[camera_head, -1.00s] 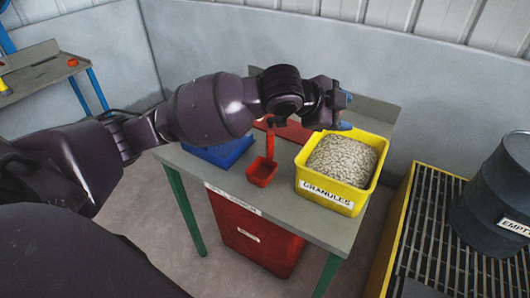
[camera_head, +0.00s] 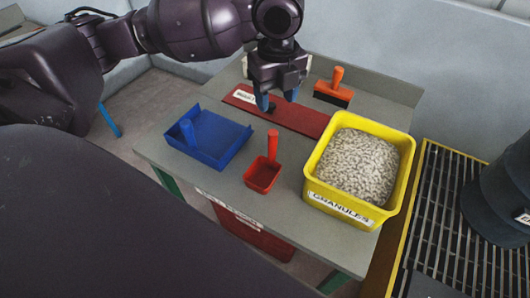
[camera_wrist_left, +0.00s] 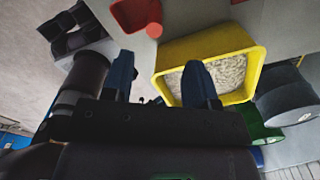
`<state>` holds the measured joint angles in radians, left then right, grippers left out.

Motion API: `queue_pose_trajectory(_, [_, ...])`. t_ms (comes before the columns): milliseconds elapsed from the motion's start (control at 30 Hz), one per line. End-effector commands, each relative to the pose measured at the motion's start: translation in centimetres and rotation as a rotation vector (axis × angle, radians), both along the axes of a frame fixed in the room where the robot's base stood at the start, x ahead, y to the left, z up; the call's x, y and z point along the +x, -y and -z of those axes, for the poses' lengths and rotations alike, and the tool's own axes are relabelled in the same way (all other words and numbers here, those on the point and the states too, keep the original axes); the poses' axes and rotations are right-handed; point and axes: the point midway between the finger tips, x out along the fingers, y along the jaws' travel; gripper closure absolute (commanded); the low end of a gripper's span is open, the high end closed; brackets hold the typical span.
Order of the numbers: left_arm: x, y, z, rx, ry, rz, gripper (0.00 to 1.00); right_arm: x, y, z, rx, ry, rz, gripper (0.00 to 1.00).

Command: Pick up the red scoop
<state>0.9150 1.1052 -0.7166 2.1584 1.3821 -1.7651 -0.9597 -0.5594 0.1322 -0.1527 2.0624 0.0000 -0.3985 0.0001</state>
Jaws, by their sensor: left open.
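The red scoop (camera_head: 264,174) rests on the grey table with its handle upright, between the blue dustpan and the yellow bin. My left gripper (camera_head: 277,98) is open and empty, pointing down above the red board, behind and above the scoop's handle. In the left wrist view the gripper's blue fingertips (camera_wrist_left: 160,80) are spread apart. The scoop also shows there at the top (camera_wrist_left: 136,14), with its round handle end toward the fingers. My right gripper is not in view.
The yellow bin of granules (camera_head: 393,203) stands right of the scoop. A blue dustpan (camera_head: 222,137) lies to the left. A red board (camera_head: 300,117) and an orange-handled brush (camera_head: 334,91) lie behind. A red container (camera_head: 252,232) is below the table. A dark drum (camera_head: 500,200) stands at right.

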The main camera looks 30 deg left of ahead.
Motion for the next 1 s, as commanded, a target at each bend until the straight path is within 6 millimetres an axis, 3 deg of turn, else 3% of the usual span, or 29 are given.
queue_pose_trajectory(300, [0.0,0.1,3.2,-0.004,-0.003,0.014,0.47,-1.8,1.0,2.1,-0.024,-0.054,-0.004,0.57])
queue_pose_trajectory(433, [-0.1,0.1,5.1,-0.004,-0.003,0.013,0.47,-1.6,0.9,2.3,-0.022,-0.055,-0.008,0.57])
queue_pose_trajectory(667, [-0.2,0.1,6.2,-0.004,0.002,0.012,0.47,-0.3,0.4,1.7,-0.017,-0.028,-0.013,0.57])
queue_pose_trajectory(1000, [-1.0,0.1,10.6,-0.005,-0.001,0.012,0.47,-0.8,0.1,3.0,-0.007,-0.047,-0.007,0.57])
